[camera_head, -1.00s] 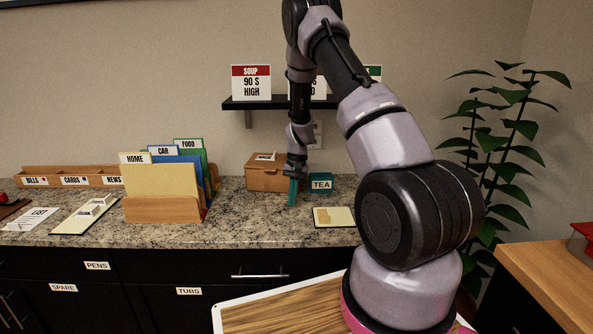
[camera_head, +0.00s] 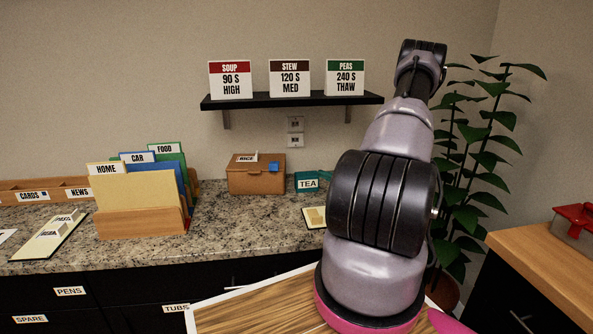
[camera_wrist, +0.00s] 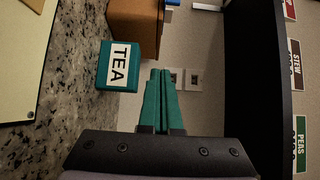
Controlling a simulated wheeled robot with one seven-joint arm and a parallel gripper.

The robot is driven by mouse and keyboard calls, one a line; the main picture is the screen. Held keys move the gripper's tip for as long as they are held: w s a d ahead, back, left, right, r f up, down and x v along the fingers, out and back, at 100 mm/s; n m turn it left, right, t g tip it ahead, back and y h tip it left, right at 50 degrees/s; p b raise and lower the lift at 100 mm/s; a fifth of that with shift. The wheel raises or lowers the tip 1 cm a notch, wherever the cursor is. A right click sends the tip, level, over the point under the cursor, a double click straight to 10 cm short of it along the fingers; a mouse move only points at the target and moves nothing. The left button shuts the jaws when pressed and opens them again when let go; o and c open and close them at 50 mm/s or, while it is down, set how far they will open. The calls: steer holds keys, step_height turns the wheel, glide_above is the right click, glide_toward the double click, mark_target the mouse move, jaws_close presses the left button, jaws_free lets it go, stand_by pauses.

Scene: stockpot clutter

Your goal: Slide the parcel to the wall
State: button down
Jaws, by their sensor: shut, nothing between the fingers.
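The parcel appears to be the brown box (camera_head: 257,178) on the granite counter towards the wall (camera_head: 130,80). A small RICE label and a blue patch show on it. I cannot tell whether its back touches the wall. Part of the brown box (camera_wrist: 135,22) shows at the top of the wrist view. My gripper (camera_wrist: 157,72) has its green fingers together, with nothing between them. It is apart from the box and near the teal TEA box (camera_wrist: 118,66) in that view. In the head view my gripper is hidden behind or beyond my arm.
The TEA box (camera_head: 307,182) stands just right of the brown box. A wooden file holder (camera_head: 140,220) with folders stands to the left. A black shelf (camera_head: 290,101) with several cards hangs above. A plant (camera_head: 480,150) stands at the right.

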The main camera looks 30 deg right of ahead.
steer(key=s+a+x, duration=0.1)
steer(key=a+x, duration=0.1)
steer(key=x, duration=1)
steer(key=shift+w+a, duration=0.2)
steer(key=shift+a, duration=0.3)
steer(key=shift+w+a, duration=0.3)
steer(key=shift+a, duration=0.5)
